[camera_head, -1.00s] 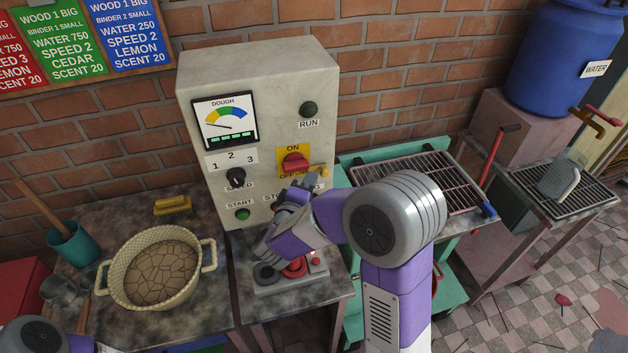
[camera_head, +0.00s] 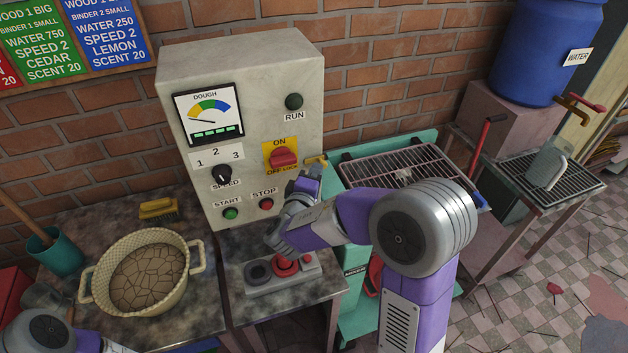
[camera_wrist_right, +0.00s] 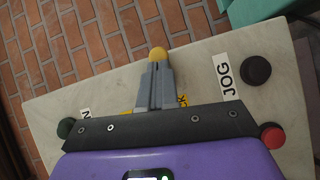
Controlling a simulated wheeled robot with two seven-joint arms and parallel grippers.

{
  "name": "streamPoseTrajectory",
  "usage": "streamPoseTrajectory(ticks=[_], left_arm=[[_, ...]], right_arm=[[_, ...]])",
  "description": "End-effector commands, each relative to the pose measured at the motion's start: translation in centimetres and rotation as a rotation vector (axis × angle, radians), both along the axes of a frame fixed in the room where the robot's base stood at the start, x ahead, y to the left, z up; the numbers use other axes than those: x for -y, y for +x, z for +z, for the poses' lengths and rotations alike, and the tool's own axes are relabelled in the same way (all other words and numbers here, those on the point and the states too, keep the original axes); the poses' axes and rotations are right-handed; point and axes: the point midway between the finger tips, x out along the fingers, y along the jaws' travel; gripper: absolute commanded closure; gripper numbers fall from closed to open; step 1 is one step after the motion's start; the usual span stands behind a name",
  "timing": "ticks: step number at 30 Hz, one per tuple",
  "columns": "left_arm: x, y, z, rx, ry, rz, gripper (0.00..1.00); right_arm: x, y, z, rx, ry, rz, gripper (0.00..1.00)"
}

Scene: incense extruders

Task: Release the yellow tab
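The yellow tab (camera_head: 316,160) sticks out at the right of the red ON/OFF switch (camera_head: 284,157) on the control box, beside the word LOCK. My right gripper (camera_head: 310,174) is at the tab, just below it in the head view. In the right wrist view the fingers (camera_wrist_right: 157,80) are close together, with the tab's rounded yellow end (camera_wrist_right: 158,54) at their tips; they look shut on it. The tips partly hide the tab. My left arm shows at the lower left edge; its gripper is out of view.
The control box (camera_head: 240,60) carries a dial, a speed knob and start and stop buttons. A pedestal with a red button (camera_head: 285,265) stands below my right gripper. A pot of dough (camera_head: 150,275) and a yellow brush (camera_head: 158,209) are at left; a rack (camera_head: 400,165) is at right.

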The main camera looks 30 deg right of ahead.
Motion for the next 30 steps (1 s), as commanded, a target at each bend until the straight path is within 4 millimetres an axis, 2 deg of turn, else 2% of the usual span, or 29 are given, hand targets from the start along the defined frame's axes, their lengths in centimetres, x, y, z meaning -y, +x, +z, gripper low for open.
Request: streamPoseTrajectory(ticks=[10, 14, 17, 24, 30], left_arm=[[-0.1, 0.0, 0.0, 0.001, 0.0, 0.001, 0.57], [0.0, 0.0, -0.6, 0.001, 0.0, 0.001, 0.57], [0.0, 0.0, -1.4, 0.001, 0.0, 0.001, 0.57], [0.0, 0.0, -1.3, 0.001, 0.0, 0.001, 0.57], [0.0, 0.0, -1.3, 0.001, 0.0, 0.001, 0.57]], right_arm=[[-0.2, 0.0, 0.1, 0.001, -0.001, -0.004, 1.0], [-1.7, 0.0, 0.3, 0.003, -0.001, -0.002, 1.0], [-3.7, -0.1, 0.5, 0.004, 0.0, -0.002, 1.0], [-7.6, -4.1, 1.4, 0.001, -0.001, -0.003, 1.0], [-9.8, -6.4, 1.7, -0.001, -0.001, -0.005, 1.0]])
